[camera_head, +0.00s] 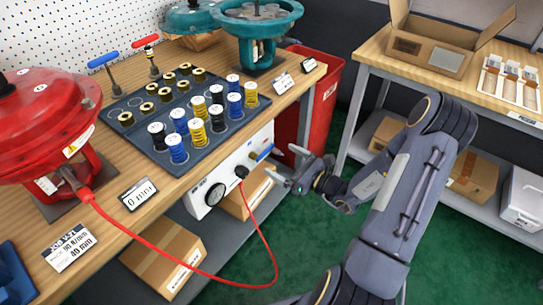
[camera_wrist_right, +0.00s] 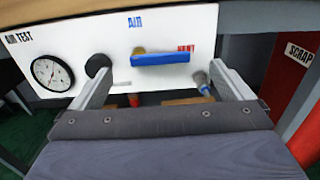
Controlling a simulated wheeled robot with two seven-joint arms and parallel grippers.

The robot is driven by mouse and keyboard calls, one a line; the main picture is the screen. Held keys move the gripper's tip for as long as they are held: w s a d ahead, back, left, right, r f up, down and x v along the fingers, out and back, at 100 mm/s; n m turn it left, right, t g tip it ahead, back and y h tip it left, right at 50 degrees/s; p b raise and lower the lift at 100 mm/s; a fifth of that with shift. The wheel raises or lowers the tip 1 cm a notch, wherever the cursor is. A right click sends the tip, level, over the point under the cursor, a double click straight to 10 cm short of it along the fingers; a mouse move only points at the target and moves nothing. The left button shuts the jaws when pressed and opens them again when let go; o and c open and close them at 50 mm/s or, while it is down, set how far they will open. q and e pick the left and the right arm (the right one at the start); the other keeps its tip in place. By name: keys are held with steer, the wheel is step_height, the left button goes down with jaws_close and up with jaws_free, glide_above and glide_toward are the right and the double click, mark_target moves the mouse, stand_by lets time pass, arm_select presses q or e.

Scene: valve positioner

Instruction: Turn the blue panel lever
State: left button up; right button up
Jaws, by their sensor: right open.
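The blue panel lever (camera_head: 264,152) is on the white test panel (camera_head: 228,171) below the workbench's front edge. In the right wrist view the lever (camera_wrist_right: 160,59) lies roughly level, reaching right from a brass pivot, under the word AIR and beside the word VENT. My right gripper (camera_head: 285,164) is in front of the panel, at its right end. In the wrist view its fingers (camera_wrist_right: 162,70) are spread wide, one to each side of the lever, with nothing held. Whether a finger touches the panel or lever is unclear. My left gripper is not in view.
The hose runs to a red actuator (camera_head: 45,125). A red scrap bin (camera_head: 325,90) stands right of the bench. Green floor lies open below.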

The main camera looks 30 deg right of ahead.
mark_target(266, 152)
steer(key=x, duration=0.5)
steer(key=c, duration=1.4)
